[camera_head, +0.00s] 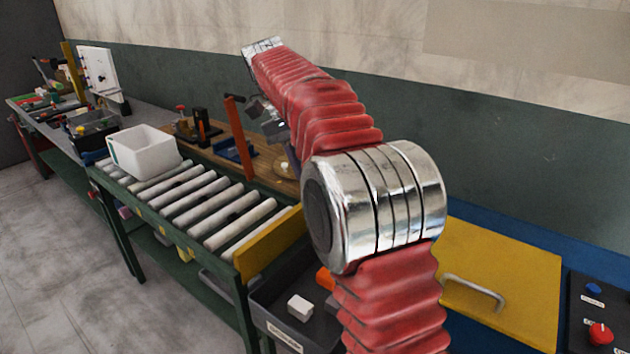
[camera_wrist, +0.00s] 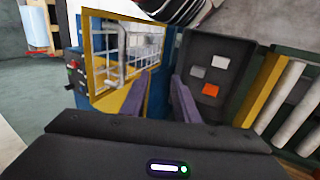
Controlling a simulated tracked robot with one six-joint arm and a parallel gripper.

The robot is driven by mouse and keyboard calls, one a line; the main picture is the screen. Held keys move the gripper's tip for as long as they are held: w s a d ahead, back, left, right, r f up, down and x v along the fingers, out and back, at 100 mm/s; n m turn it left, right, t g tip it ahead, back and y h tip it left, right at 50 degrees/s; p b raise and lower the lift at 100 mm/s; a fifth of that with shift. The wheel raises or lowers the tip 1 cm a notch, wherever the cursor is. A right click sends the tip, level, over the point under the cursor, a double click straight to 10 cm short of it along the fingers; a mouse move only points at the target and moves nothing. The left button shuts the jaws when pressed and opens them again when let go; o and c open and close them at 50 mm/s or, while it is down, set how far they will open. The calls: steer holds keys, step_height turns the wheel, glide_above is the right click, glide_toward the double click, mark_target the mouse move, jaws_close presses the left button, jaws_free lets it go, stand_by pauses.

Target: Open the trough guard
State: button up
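In the head view a solid yellow cover (camera_head: 520,280) with a grey metal bar handle (camera_head: 473,293) lies on a blue machine at the right; part of it is hidden behind my arm. The wrist view shows a yellow-framed panel (camera_wrist: 88,52) with wire mesh and a bar handle (camera_wrist: 122,48) on the blue machine. I cannot tell whether it is the same part as the cover. My gripper (camera_wrist: 160,78) is open, its two fingers apart with nothing seen between them. It is not touching the cover; in the head view it is mostly hidden beside my arm.
A control panel (camera_head: 598,305) with a red and a blue button stands right of the cover. A dark bin (camera_head: 270,300) with white and orange blocks stands left of my arm. Beyond it are a roller conveyor (camera_head: 205,205), a white tub (camera_head: 145,155) and a bench of tools.

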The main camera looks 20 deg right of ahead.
steer(key=shift+c, duration=0.5)
steer(key=shift+d, duration=0.1)
steer(key=shift+c, duration=0.8)
steer(key=shift+d, duration=0.3)
steer(key=shift+c, duration=0.8)
steer(key=s+d+r+n+t+y, duration=0.1)
steer(key=d+n, duration=0.1)
steer(key=d, duration=0.2)
steer(key=s+d+r+n+t+y, duration=0.1)
steer(key=d+n, duration=0.2)
steer(key=d, duration=0.2)
steer(key=s+d+r+n+t+y, duration=0.1)
steer(key=d+n+y, duration=0.1)
steer(key=d, duration=0.2)
steer(key=shift+s+d+n+t, duration=0.2)
steer(key=shift+d+n+t, duration=0.1)
steer(key=shift+d+t, duration=0.1)
jaws_close()
steer(key=s+d+r+n+t, duration=0.2)
steer(key=s+d+r+n, duration=0.1)
steer(key=d, duration=0.3)
steer(key=s+d+r+n+t, duration=0.3)
steer(key=d+r+n, duration=0.1)
steer(key=d, duration=0.2)
steer(key=shift+d+t+y, duration=0.25)
steer(key=shift+t+y, duration=0.05)
steer(key=shift+f, duration=0.1)
